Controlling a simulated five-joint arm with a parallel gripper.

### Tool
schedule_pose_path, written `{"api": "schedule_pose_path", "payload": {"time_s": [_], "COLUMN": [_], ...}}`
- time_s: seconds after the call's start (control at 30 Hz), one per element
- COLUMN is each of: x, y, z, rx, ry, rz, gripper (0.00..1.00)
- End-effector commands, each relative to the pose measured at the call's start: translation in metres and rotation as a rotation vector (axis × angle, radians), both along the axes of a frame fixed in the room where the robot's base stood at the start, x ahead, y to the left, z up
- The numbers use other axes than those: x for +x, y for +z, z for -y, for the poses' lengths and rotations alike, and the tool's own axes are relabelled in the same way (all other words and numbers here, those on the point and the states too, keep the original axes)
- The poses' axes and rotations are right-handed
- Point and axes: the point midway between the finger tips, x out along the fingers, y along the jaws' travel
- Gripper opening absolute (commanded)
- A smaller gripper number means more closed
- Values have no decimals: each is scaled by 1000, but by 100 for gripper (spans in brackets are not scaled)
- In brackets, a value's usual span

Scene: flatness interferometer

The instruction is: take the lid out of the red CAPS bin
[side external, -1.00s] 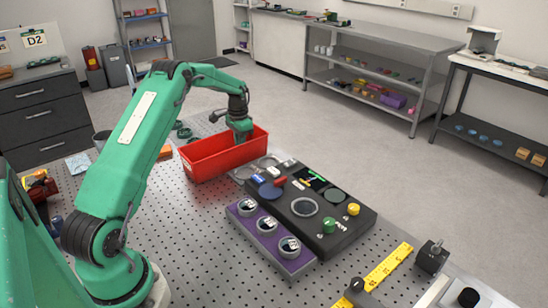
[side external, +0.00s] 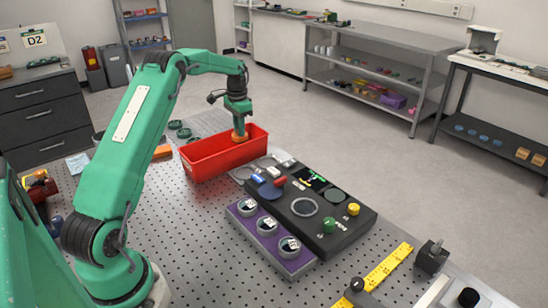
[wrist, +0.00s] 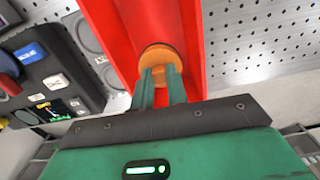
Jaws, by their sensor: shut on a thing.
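The red CAPS bin (side external: 208,158) stands on the perforated table, left of the dark instrument box. My gripper (side external: 239,131) is above the right part of the bin. It is shut on an orange-brown round lid (side external: 240,137), held at about the height of the bin's rim. In the wrist view the green fingers (wrist: 161,78) grip the lid (wrist: 160,55), with the red bin (wrist: 112,40) around and below it. The bin's floor is mostly hidden by its wall in the side view.
The dark instrument box (side external: 345,224) with knobs and a small screen is right of the bin. A purple tray (side external: 245,222) with three round pieces lies in front of it. Several dark green rings (side external: 178,124) lie behind the bin.

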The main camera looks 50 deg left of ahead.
Motion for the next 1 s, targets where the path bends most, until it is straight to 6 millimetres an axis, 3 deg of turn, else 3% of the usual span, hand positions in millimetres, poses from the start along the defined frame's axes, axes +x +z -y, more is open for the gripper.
{"api": "schedule_pose_path", "payload": {"time_s": [0.1,0.3,1.0], "x": [0,0,0], "y": [17,31,34], "z": [0,0,3], "rx": [1,-1,-1], "ry": [0,0,0], "rz": [1,-1,-1], "gripper": [0,0,0]}}
